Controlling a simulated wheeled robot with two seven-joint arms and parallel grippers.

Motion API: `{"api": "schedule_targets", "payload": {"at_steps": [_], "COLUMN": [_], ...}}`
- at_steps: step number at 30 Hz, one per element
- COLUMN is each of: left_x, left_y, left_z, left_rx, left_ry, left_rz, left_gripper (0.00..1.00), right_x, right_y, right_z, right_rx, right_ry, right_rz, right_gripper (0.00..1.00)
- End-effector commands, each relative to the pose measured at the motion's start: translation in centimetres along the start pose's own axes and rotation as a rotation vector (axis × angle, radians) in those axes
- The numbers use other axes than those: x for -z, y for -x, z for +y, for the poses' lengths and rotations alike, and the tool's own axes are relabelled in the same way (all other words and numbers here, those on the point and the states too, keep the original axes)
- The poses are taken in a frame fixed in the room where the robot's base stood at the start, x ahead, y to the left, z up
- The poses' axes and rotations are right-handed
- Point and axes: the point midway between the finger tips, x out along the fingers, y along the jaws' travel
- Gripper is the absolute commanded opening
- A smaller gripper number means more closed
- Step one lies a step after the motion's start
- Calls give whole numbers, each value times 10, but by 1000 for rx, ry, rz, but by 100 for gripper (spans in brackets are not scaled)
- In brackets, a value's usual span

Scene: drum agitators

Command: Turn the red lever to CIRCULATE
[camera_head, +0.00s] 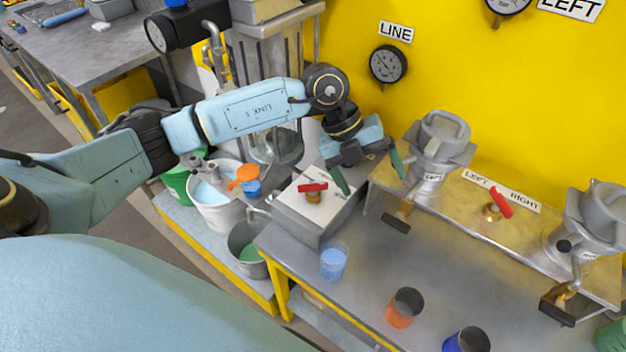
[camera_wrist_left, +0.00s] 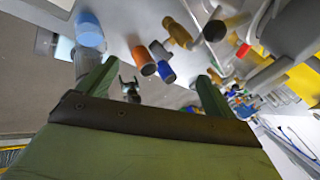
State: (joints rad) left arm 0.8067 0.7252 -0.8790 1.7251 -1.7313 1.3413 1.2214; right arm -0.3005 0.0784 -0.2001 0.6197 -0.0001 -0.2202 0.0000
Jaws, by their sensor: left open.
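A red lever (camera_head: 313,187) sits on a brass stem on top of a grey box at the table's left end. Small print lies by it, too small to read. A second red lever (camera_head: 501,202) stands on the raised shelf between the words LEFT and RIGHT. My left gripper (camera_head: 370,175) is open and empty, above and to the right of the first lever, with its green fingers apart. The fingers also show in the left wrist view (camera_wrist_left: 152,83), with nothing between them. A small dark pronged shape (camera_wrist_left: 130,89) there may be my right gripper; its state is unclear.
A blue cup (camera_head: 334,262), an orange cup (camera_head: 405,306) and a dark blue cup (camera_head: 467,341) stand on the grey table. Metal valve bodies (camera_head: 440,145) stand on the shelf. A white bucket (camera_head: 216,205) and a glass vessel (camera_head: 276,145) are left of the box.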

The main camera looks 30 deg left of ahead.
Motion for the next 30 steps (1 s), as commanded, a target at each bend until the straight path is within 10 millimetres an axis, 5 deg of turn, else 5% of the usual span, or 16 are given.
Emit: {"api": "schedule_targets", "payload": {"at_steps": [4,11,30], "left_x": [-48,-70,-92], "left_y": [44,79,-16], "left_z": [55,90,146], "left_rx": [-302,-482,-489], "left_ry": [118,223,226], "left_rz": [-161,-266,-265], "left_gripper": [91,91,91], "right_x": [0,1,1], "right_y": [0,0,5], "right_z": [0,0,1], "right_rx": [0,-1,-2], "right_ry": [0,0,0], "right_rz": [1,1,1], "right_gripper": [96,96,96]}}
